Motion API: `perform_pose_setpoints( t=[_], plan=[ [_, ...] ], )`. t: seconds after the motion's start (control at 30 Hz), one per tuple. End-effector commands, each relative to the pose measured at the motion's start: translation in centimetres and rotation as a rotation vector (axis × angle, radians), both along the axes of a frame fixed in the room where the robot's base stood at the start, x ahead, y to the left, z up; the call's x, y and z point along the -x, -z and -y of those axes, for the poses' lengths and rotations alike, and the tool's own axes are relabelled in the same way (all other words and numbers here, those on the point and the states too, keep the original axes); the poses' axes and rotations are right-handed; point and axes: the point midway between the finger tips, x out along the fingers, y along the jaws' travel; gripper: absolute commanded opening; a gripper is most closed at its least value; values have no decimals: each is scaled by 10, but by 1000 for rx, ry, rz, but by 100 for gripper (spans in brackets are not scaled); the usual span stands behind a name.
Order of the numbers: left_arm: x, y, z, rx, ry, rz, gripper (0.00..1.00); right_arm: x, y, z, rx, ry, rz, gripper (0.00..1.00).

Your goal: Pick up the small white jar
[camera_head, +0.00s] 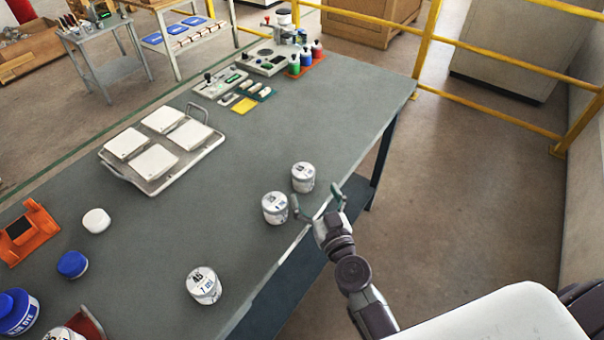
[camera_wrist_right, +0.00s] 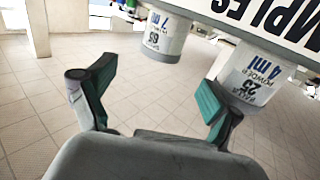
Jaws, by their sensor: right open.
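A small plain white jar (camera_head: 96,220) stands on the left part of the green table (camera_head: 130,262), beside a blue-lidded jar. Three white labelled jars stand nearer the right edge: one at the back (camera_head: 303,177), one just left of it (camera_head: 275,208) and one nearer the front (camera_head: 203,285). My right gripper (camera_head: 318,204) is open and empty at the table's right edge, close to the two back jars. In the right wrist view its spread fingers (camera_wrist_right: 155,88) have labelled jars beyond them, upside down, one at the top middle (camera_wrist_right: 164,36) and one at right (camera_wrist_right: 252,78). My left gripper is out of view.
A tray of white tiles (camera_head: 208,152) lies mid-table. An orange holder (camera_head: 30,232), a blue-lidded jar (camera_head: 72,264) and a blue dye jar (camera_head: 17,312) stand at left. Instruments and coloured bottles (camera_head: 305,60) fill the far end. Yellow rails (camera_head: 480,50) stand beyond the table.

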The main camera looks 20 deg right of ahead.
Motion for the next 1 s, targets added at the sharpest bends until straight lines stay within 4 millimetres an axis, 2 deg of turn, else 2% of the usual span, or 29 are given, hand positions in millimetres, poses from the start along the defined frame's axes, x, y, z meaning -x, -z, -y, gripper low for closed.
perform_pose_setpoints(
  t=[0.1, 0.33, 0.6, 0.9, 0.93, 1.0],
  plan=[
    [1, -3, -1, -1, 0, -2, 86, -19, -1, -1, 0, 0, 1, 90],
    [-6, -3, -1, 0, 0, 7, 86, -36, 0, -2, 2, 0, 2, 90],
    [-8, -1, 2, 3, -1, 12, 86, -74, 3, -4, 1, 0, 2, 90],
    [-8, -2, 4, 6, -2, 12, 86, -81, 3, -4, 2, 0, 0, 90],
    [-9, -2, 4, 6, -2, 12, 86, -81, 3, -4, 2, 0, 1, 89],
    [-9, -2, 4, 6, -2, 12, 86, -81, 3, -4, 2, 0, 1, 77]
  ],
)
